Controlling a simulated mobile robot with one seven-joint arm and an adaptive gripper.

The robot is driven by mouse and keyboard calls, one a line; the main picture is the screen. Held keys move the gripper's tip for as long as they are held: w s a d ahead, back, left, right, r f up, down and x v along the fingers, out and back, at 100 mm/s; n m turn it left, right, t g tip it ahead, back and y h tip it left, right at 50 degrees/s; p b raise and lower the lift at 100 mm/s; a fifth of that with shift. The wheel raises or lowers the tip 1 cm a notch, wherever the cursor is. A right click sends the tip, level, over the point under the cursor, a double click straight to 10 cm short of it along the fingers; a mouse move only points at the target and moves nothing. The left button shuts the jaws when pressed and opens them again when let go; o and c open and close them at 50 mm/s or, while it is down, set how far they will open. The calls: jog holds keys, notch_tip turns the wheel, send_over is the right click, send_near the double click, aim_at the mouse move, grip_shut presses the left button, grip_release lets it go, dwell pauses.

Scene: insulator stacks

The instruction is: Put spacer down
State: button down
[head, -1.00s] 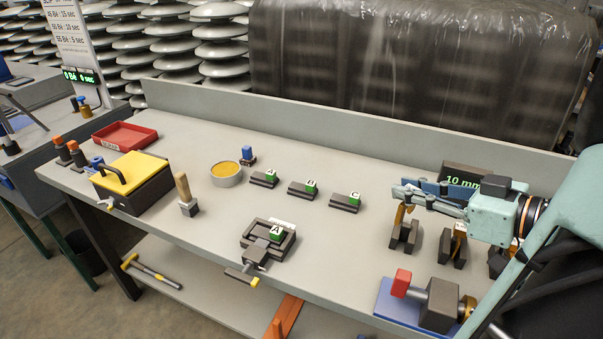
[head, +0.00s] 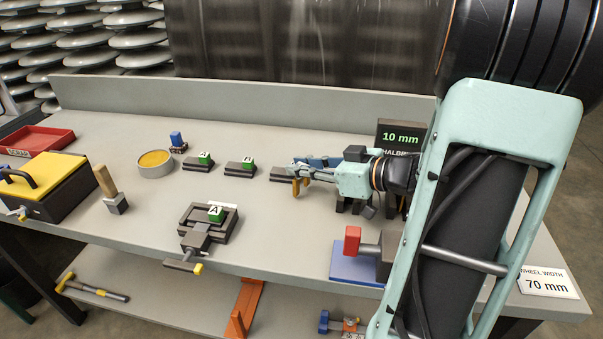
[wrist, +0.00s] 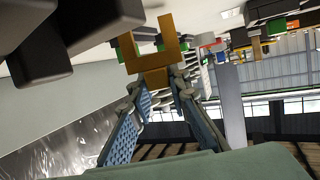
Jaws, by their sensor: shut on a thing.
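The spacer, a brass U-shaped piece (head: 301,187), is in my gripper (head: 298,171) in the head view. In the wrist view the spacer (wrist: 156,62) sits between the fingertips of my gripper (wrist: 156,82), its open side facing away from the fingers. The gripper is shut on it. In the head view it hangs over or just in front of a dark block (head: 281,174) at the right end of a row, partly hiding it; I cannot tell the gap between spacer and table.
Two dark blocks marked A (head: 198,165) and B (head: 240,169) stand left of the gripper. A vise (head: 205,225) holding a block marked A is nearer the front. A red-ended tool on a blue base (head: 352,262) and a 10 mm display (head: 400,138) are at right. Bench between is clear.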

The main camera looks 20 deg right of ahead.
jog(key=shift+f, duration=0.3)
jog(key=shift+f, duration=0.15)
jog(key=c, duration=1.8)
grip_release()
jog(key=shift+s+d+r, duration=0.25)
jog(key=shift+r, duration=0.1)
jog(key=p+v, duration=0.3)
jog(key=v, duration=0.8)
jog(key=shift+s, duration=0.2)
